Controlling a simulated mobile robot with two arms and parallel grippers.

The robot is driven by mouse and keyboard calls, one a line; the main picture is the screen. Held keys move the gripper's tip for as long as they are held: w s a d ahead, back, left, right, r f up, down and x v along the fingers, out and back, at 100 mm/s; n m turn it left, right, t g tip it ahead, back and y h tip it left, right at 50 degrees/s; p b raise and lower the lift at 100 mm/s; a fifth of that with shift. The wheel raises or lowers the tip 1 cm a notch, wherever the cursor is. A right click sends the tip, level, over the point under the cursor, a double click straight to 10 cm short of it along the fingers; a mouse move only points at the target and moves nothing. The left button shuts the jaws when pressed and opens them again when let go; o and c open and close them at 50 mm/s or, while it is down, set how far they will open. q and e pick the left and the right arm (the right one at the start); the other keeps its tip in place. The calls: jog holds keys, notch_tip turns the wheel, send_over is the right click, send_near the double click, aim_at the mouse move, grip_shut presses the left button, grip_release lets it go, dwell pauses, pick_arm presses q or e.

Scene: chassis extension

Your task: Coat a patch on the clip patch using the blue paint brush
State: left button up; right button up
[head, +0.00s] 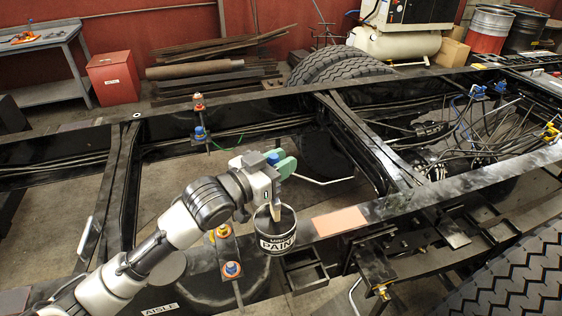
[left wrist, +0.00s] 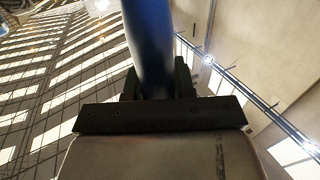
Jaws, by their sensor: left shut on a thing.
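My left gripper (head: 275,165) is shut on the blue paint brush (head: 272,157). Its blue handle also shows between the dark fingers in the left wrist view (left wrist: 150,45). The brush points down, and its pale lower end shows at the mouth of the paint can (head: 277,242). I cannot tell how deep the tip is or whether it touches paint. The can is black and white with "PAIN" lettering, at the near rail. The clip patch looks to be the pinkish-tan rectangle (head: 340,222) on the rail's top, right of the can. My right gripper is not in view.
The black chassis rail (head: 440,190) runs on to the right. Bolted clamps with orange and blue parts (head: 231,268) stand left of the can. A black open bracket (head: 303,270) hangs below the patch. A large tyre (head: 510,280) fills the lower right.

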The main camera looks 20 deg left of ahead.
pick_arm(q)
jog(key=shift+f, duration=0.5)
dwell(0.3)
jog(key=shift+f, duration=0.15)
dwell(1.3)
notch_tip(320, 180, up, 7)
jog(key=p, duration=0.7)
dwell(0.8)
